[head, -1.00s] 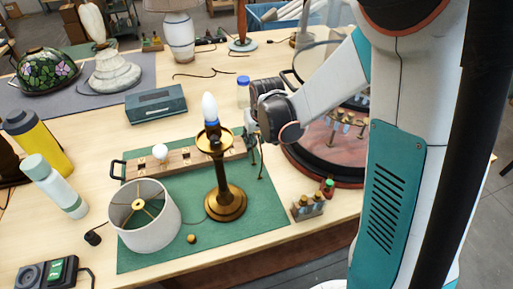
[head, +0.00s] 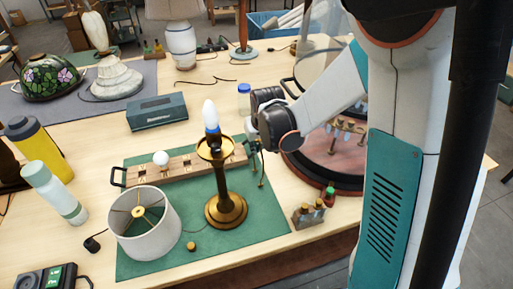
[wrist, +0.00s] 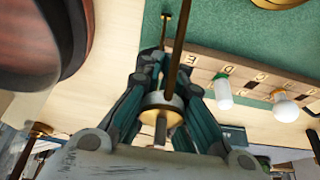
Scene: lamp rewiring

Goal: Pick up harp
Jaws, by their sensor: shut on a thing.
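My gripper (head: 256,150) is shut on the harp, just right of the brass lamp. The harp (head: 262,176) shows in the head view as a thin brass piece hanging below the fingers over the green mat. In the wrist view, my gripper (wrist: 163,92) has its fingers on both sides of the harp (wrist: 177,62), whose brass rods run toward the top edge. A round pale and brass part sits between the fingers. The harp's full outline is hard to make out, and I cannot tell whether it touches the mat.
The brass lamp (head: 224,190) with its white bulb stands close left of my gripper. A wooden tray (head: 193,166) lies behind it, and a white shade (head: 165,225) stands front left. A round turntable (head: 310,178) and a small bottle rack (head: 307,215) are at right.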

